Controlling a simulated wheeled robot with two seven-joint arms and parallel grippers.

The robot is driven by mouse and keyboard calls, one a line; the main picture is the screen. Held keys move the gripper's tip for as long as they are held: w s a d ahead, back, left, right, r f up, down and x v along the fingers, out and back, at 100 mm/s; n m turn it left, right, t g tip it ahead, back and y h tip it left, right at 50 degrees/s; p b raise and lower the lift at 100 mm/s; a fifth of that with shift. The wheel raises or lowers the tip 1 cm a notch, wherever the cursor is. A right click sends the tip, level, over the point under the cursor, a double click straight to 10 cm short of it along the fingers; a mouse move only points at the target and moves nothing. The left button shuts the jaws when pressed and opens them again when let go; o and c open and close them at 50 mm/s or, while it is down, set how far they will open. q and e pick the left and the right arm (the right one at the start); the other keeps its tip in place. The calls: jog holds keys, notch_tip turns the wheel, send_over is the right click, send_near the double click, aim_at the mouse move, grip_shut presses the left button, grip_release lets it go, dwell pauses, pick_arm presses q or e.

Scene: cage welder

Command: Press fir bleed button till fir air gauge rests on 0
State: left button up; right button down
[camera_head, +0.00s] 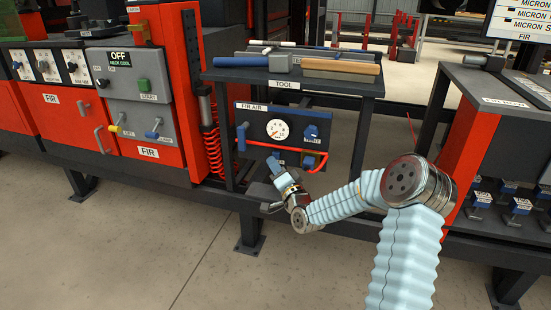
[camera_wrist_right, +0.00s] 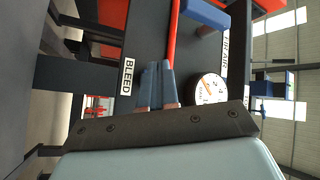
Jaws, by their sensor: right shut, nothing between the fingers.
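The fir air gauge (camera_head: 278,129) is a round white dial on the dark FIR AIR panel (camera_head: 258,117). Its face also shows in the right wrist view (camera_wrist_right: 209,91), but I cannot read the needle surely. My right gripper (camera_head: 274,163) has its blue fingers together and empty, low on the panel, below and left of the gauge. In the right wrist view the closed fingers (camera_wrist_right: 156,72) point at the panel beside the BLEED label (camera_wrist_right: 127,77). The bleed button itself is not visible; the fingers may cover it. I cannot tell whether they touch it. My left gripper is out of view.
A red pipe (camera_head: 300,150) crosses the panel front close to my fingers. Blue valve handles (camera_head: 242,132) flank the gauge. The tool shelf (camera_head: 290,83) overhangs the panel. A red coiled hose (camera_head: 212,140) hangs at left. The floor in front is clear.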

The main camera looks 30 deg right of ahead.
jog(key=shift+s+a, duration=0.1)
jog(key=shift+s+a+b, duration=0.65)
jog(key=shift+s+a, duration=0.95)
jog(key=shift+a, duration=0.3)
jog(key=s+a+f+n+g+y+p, duration=0.3)
jog(key=s+a+f+g, duration=0.15)
jog(key=a+f, duration=0.45)
jog(key=s+a+f+n+g+y+p, duration=0.2)
jog(key=s+a+f+g+p, duration=0.15)
jog(key=a+f+g, duration=0.4)
jog(key=s+a+f+n+g+p, duration=0.1)
jog(key=s+a+f+n+g, duration=0.1)
jog(key=s, duration=0.5)
jog(key=s+a+f+n+g+p, duration=0.1)
jog(key=s+a+f+n+g, duration=0.1)
jog(key=s+f, duration=0.3)
jog(key=s+a+f+n+g+p, duration=0.1)
jog(key=s+a+f+g, duration=0.2)
jog(key=s, duration=0.5)
jog(key=shift+s+a+f+n+g+y+p, duration=0.3)
jog(key=shift+a+n+g+y+p, duration=0.15)
jog(key=shift+a, duration=0.35)
